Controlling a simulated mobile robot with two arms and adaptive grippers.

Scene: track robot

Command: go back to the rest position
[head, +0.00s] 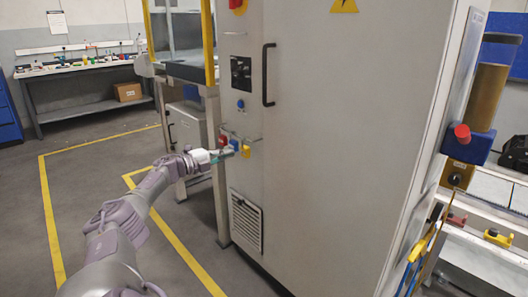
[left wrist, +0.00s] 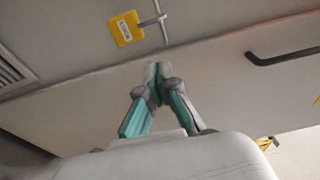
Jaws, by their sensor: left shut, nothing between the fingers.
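My left gripper (head: 234,151) reaches in from the left in the head view, in front of the grey cabinet (head: 325,130). Its fingertips are near small tags on the cabinet's left side. In the left wrist view the teal-padded fingers (left wrist: 156,72) meet at the tips with nothing between them. A yellow tag (left wrist: 125,29) on a short metal rail lies beyond the fingertips in that view, apart from them. In the head view a yellow tag (head: 246,152) shows right beside the fingertips. My right gripper is not in view.
The cabinet has a black handle (head: 268,75) and a lower vent (head: 247,221). A post and machine frame stand left of it. A workbench (head: 85,72) stands at the back left. Yellow lines mark the open floor (head: 100,175). Right of the cabinet is a red-capped device (head: 462,134).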

